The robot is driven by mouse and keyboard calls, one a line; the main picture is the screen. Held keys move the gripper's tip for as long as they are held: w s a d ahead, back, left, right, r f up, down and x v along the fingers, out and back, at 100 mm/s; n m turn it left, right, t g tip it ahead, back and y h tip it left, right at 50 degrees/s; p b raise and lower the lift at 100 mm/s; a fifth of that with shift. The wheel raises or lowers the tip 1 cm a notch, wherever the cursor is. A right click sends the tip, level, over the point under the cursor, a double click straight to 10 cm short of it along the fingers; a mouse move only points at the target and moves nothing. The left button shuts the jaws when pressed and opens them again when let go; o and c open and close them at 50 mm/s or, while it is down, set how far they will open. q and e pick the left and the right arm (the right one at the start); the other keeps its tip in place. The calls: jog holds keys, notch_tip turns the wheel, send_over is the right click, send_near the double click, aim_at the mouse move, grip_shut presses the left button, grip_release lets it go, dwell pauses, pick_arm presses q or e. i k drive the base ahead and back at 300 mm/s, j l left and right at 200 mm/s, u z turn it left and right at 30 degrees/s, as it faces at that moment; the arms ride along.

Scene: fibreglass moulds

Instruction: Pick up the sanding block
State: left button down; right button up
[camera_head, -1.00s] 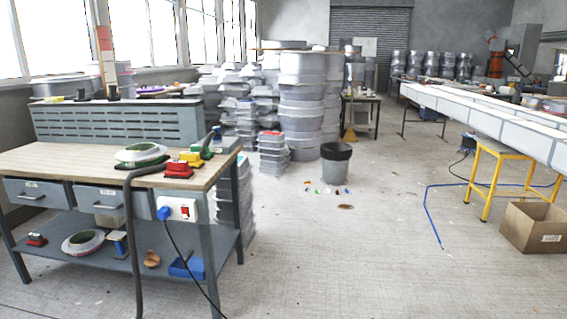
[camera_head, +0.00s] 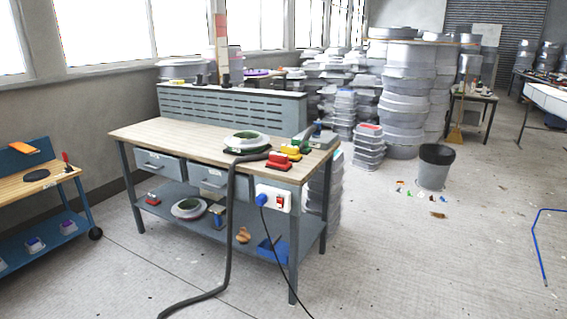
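I cannot tell for sure which item is the sanding block. A red block-like item (camera_head: 279,160) and a yellow one (camera_head: 290,152) lie near the right end of the wooden-topped workbench (camera_head: 170,134). A smaller red and dark block-like item (camera_head: 153,198) lies on the bench's lower shelf at the left. An orange item (camera_head: 24,148) rests on the blue back panel of a cart (camera_head: 20,188) at the left edge. Neither of my grippers is in view.
A thick grey hose hangs from the bench (camera_head: 230,230) to the floor in front, beside a black cable. A grey bin (camera_head: 435,168) stands at the right with small scraps around it. Stacked moulds (camera_head: 408,95) stand behind. Floor at the front right is open.

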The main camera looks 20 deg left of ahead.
aim_at(278, 161)
jog(key=u, duration=1.2)
jog(key=j+u, duration=0.2)
jog(key=u, duration=0.25)
jog(key=j+u, duration=0.2)
jog(key=u, duration=0.3)
jog(key=i+j, duration=0.15)
jog(key=j, duration=0.15)
jog(key=i+j+z, duration=0.1)
jog(key=i+j, duration=0.15)
jog(key=j, duration=0.3)
jog(key=i+j, duration=0.2)
jog(key=i, duration=0.15)
jog(key=i+j+u, duration=0.15)
jog(key=i, duration=0.2)
jog(key=i+j, duration=0.2)
jog(key=i, duration=0.15)
jog(key=i+z, duration=0.4)
jog(key=i, duration=0.15)
jog(key=i+j+z, duration=0.15)
jog(key=i+z, duration=0.25)
jog(key=i, duration=0.15)
jog(key=i+z, duration=0.25)
jog(key=z, duration=0.2)
jog(key=i+z, duration=0.2)
jog(key=z, duration=0.2)
jog(key=i+j+z, duration=0.1)
jog(key=i+z, duration=0.15)
jog(key=z, duration=0.2)
